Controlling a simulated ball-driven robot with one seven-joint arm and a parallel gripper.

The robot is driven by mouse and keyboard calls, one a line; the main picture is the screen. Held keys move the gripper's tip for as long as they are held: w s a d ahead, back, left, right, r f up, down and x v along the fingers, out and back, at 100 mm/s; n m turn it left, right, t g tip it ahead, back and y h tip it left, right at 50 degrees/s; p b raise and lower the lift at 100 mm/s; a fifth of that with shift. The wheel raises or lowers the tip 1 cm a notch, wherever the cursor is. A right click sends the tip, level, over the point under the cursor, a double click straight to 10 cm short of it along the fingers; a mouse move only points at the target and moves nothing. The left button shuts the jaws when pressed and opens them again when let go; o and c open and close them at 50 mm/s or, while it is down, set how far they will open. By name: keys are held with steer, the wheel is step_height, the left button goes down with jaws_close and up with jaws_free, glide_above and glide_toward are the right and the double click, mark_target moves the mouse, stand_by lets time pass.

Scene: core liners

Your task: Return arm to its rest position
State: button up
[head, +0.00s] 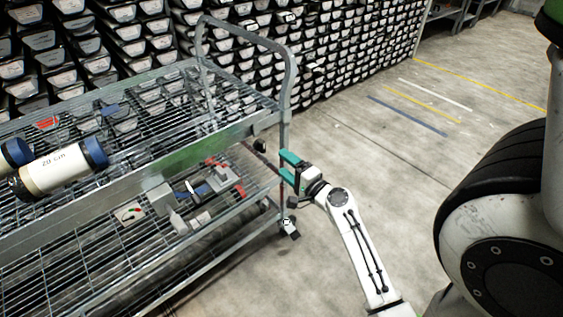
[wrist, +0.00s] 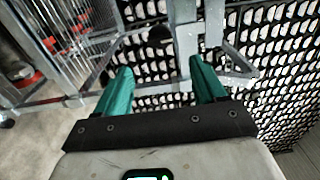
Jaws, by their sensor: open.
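My gripper (head: 287,166) has teal fingers and is at the right end of the metal cart in the head view, close to its corner post. In the wrist view my gripper (wrist: 160,92) shows its two teal fingers spread apart with nothing between them. My white arm (head: 358,240) reaches up from the bottom of the head view to the gripper. The fingers look close to the cart's post, but I cannot tell whether they touch it.
The wire-shelf cart (head: 170,142) fills the left, with a "20 cm" core liner (head: 62,168) on its top shelf. Clamps and small parts sit on the lower shelf. Racks of core trays (head: 340,45) line the back. Floor between is clear.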

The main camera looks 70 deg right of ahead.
stand_by(0.6)
steer(key=w+a+f+n+g+y+p, duration=0.1)
steer(key=w+a+n+g+y+p, duration=0.15)
steer(key=a+n+y, duration=0.7)
steer(key=w+a+f+n+g+y+p, duration=0.25)
steer(key=a+n, duration=0.45)
steer(key=a, duration=0.7)
steer(key=s+a+r+n+g+h+p, duration=0.1)
steer(key=s+a+n+g, duration=0.2)
steer(key=s, duration=0.3)
steer(key=s+a+r+n+g+h+p, duration=0.1)
steer(key=s+a+r+n+g+p, duration=0.1)
steer(key=s+g, duration=0.4)
steer(key=s+a+n, duration=0.1)
steer(key=n, duration=0.1)
steer(key=shift+a+r+n+h, duration=0.15)
steer(key=shift+a+n+h, duration=0.15)
steer(key=shift+a+n, duration=0.05)
